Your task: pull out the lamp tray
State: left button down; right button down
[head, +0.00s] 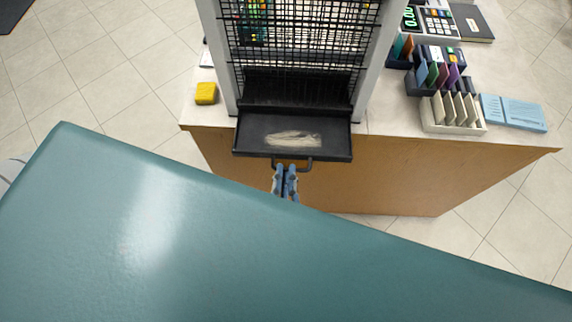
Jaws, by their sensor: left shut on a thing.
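The lamp tray (335,135) is a shallow black tray at the foot of a black wire-grid frame on the counter. It juts out past the counter's front edge, and a pale smear or cloth-like patch (293,138) lies in it. A dark bar handle (305,162) is on its front. My left gripper (285,168), blue-fingered, is shut on the left part of the handle. The teal surface in front hides the rest of that arm. My right gripper is not in view.
The wood-fronted counter (390,180) holds a yellow sponge-like block (206,93) at left. At right are card holders (453,112), blue booklets (513,112) and a keypad device (437,22). A large teal surface (200,250) fills the foreground. Tiled floor lies open at both sides.

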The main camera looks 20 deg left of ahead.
pick_arm(q)
jog(key=shift+w, duration=0.15)
jog(key=c, duration=1.7)
grip_release()
jog(key=shift+w+f, duration=0.1)
notch_tip(320, 180, up, 10)
jog(key=shift+r, duration=0.1)
